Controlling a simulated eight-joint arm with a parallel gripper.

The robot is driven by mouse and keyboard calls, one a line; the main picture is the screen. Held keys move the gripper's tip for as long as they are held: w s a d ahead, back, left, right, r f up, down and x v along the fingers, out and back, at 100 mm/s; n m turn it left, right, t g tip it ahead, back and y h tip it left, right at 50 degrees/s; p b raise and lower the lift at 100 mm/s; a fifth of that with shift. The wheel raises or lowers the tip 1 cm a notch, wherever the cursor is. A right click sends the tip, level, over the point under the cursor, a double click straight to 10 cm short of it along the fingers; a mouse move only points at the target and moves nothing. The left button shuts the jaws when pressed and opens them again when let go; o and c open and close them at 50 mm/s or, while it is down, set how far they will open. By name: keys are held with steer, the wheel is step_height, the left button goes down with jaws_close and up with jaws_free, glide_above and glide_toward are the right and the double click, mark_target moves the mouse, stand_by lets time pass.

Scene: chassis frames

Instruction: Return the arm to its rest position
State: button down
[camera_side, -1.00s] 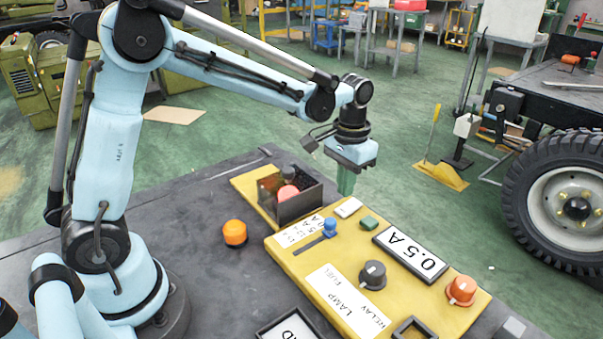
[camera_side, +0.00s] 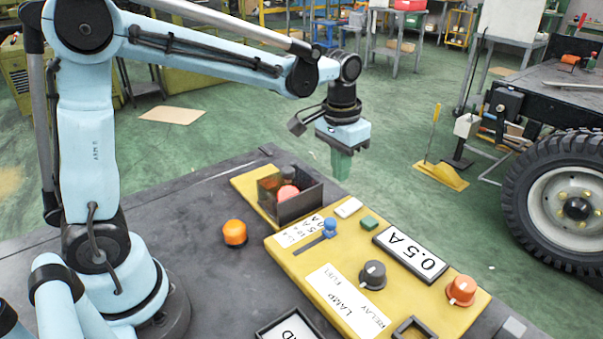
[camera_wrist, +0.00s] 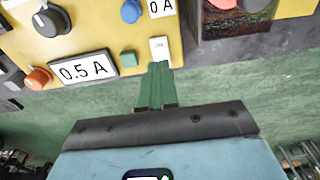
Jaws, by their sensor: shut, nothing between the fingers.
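My gripper (camera_side: 341,165) hangs from my light-blue arm in the side view, above and behind the yellow panel (camera_side: 410,310). Its green fingers point down and are shut with nothing between them. In the wrist view my gripper (camera_wrist: 158,68) shows its green fingers together, in front of the panel's edge near a white switch (camera_wrist: 159,47). The fingers appear apart from the panel.
The panel carries a grey knob (camera_side: 373,275), an orange knob (camera_side: 461,290), a blue slider knob (camera_side: 330,225), a green button (camera_side: 369,222) and a "0.5 A" plate (camera_side: 410,254). A dark open box (camera_side: 300,203) and an orange button (camera_side: 235,233) are near. A wheel (camera_side: 560,205) stands right.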

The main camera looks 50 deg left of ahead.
steer(key=s+a+r+t, duration=0.1)
steer(key=s+t, duration=0.5)
steer(key=s, duration=0.6)
steer(key=shift+s+a, duration=0.2)
steer(key=shift+a, duration=0.25)
